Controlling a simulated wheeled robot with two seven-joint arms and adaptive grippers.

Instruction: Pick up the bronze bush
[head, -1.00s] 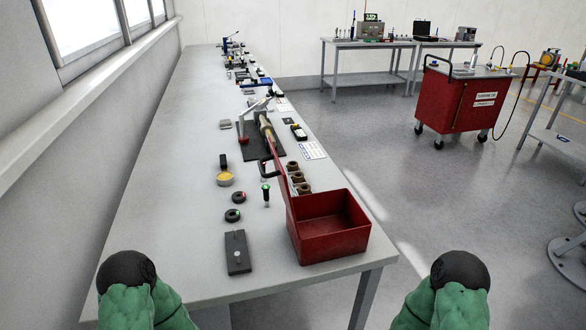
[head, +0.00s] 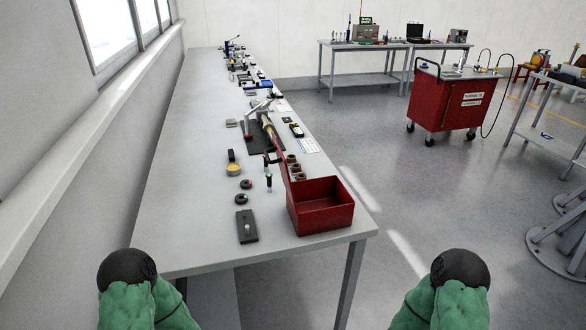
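Several small brown bushes stand in a short row on the long grey bench, just behind the red bin; the nearest bush (head: 300,177) is partly hidden by the bin's back panel. A middle bush (head: 296,168) and a far bush (head: 292,159) stand behind it. They look bronze-brown, but are too small to tell apart. Two green-covered parts of my arms with black rounded ends show at the bottom left and right, apart from the bench. Neither gripper's fingers are in view.
The open red bin (head: 320,208) sits at the bench's near right corner. A dark block (head: 247,227), black rings (head: 241,198) and a yellow-topped tin (head: 233,169) lie left of it. A red trolley (head: 450,100) stands right. The floor right of the bench (head: 400,200) is clear.

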